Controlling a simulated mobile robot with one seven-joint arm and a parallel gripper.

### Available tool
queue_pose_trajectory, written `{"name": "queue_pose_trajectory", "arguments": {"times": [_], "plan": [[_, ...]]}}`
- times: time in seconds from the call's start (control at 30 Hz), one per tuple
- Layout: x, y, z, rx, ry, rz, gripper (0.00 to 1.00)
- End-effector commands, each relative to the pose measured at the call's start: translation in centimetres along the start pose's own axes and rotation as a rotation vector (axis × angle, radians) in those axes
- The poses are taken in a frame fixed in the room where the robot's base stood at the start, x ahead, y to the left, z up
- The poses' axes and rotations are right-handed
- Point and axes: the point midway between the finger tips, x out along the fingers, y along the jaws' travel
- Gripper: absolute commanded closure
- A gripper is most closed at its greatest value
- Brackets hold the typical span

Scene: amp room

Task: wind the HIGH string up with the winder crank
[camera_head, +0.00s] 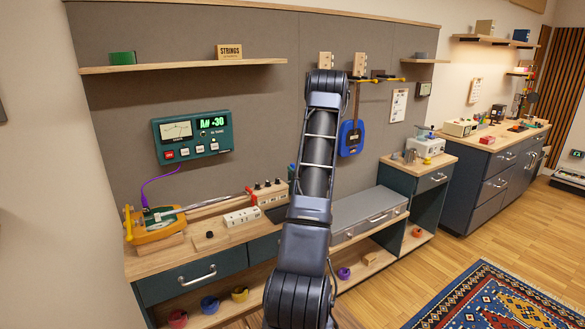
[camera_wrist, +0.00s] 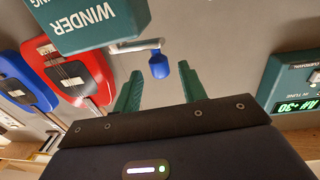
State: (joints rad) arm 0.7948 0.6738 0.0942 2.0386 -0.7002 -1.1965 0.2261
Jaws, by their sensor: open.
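The green winder box (camera_wrist: 92,22) is at the top of the wrist view, its WINDER label upside down. Its grey crank arm (camera_wrist: 136,46) ends in a blue knob (camera_wrist: 159,66). My gripper (camera_wrist: 160,76) is open and empty, with green fingers either side of the knob in the picture; I see no contact. A teal tuner (camera_head: 192,137) on the wall shows A# and 30; it also shows in the wrist view (camera_wrist: 292,88). An orange instrument (camera_head: 155,226) lies on the bench, its neck pointing right. My arm hides the winder and gripper in the head view. The HIGH string cannot be singled out.
In the wrist view, a red guitar (camera_wrist: 72,78) and a blue guitar (camera_wrist: 28,80) hang left of the winder. A shelf (camera_head: 185,66) with a STRINGS box (camera_head: 229,51) is above the tuner. A white switch strip (camera_head: 242,217) sits on the bench.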

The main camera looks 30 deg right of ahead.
Motion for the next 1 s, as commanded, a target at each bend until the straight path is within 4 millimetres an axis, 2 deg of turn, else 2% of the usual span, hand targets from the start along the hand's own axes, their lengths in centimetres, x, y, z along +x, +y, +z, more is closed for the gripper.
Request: {"name": "queue_pose_trajectory", "arguments": {"times": [0.1,0.3,0.67,0.87,1.0], "plan": [[1.7,0.0,0.1,0.000,-0.001,-0.001,0.58],[3.3,0.0,0.0,0.000,-0.001,0.000,0.58],[3.6,0.0,0.0,0.000,-0.001,0.001,0.58],[3.6,0.0,0.0,0.000,-0.001,0.001,0.98],[3.6,0.0,0.0,0.000,-0.001,0.004,1.00]]}}
